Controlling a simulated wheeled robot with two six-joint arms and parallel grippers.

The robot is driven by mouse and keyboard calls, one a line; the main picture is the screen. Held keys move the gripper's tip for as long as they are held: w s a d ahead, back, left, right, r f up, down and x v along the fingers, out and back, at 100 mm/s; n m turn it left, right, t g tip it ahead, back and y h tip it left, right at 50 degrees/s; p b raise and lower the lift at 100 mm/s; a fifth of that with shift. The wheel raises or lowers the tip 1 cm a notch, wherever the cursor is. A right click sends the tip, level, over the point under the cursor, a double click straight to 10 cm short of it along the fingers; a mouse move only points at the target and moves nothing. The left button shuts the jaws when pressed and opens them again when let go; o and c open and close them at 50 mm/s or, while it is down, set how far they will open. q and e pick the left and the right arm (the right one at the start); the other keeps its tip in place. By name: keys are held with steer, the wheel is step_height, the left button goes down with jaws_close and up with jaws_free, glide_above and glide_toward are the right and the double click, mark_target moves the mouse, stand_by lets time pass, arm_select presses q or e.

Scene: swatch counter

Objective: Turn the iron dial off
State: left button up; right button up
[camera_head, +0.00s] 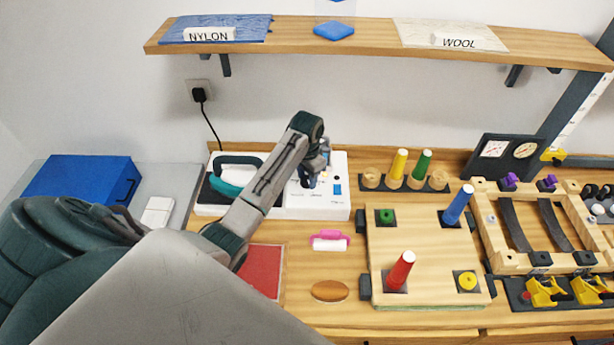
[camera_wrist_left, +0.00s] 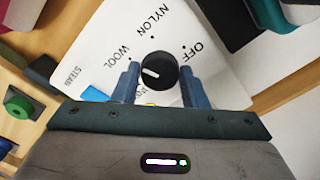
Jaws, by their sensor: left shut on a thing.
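The iron dial (camera_wrist_left: 158,72) is a black round knob with a white mark on a white panel (camera_wrist_left: 95,45) printed NYLON, WOOL, OFF and STEAM. In the left wrist view its mark lies on the picture's left side, toward WOOL and away from OFF. My left gripper (camera_wrist_left: 159,68) is shut on the dial, one blue finger on each side. In the head view the left gripper (camera_head: 317,168) is over the right part of the white iron station (camera_head: 330,212) and hides the dial. The teal-handled iron (camera_head: 232,178) rests on the station's left part. My right gripper is out of view.
A blue box (camera_head: 85,182) stands at the left. A pink-handled roller (camera_head: 329,241), a brown oval pad (camera_head: 329,291) and a wooden peg board (camera_head: 425,250) lie to the front and right. A shelf (camera_head: 370,33) runs above. A black cord (camera_head: 209,122) reaches the wall socket.

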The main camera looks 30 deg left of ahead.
arm_select(q)
steer(key=m, duration=0.4)
steer(key=shift+m, duration=0.3)
steer(key=m, duration=0.3)
steer(key=shift+m, duration=0.4)
steer(key=m, duration=0.2)
steer(key=shift+m, duration=0.3)
steer(key=m, duration=0.6)
steer(key=shift+f+m, duration=0.15)
steer(key=shift+m, duration=2.25)
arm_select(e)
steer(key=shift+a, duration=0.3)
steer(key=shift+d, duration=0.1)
arm_select(q)
steer(key=o, duration=1)
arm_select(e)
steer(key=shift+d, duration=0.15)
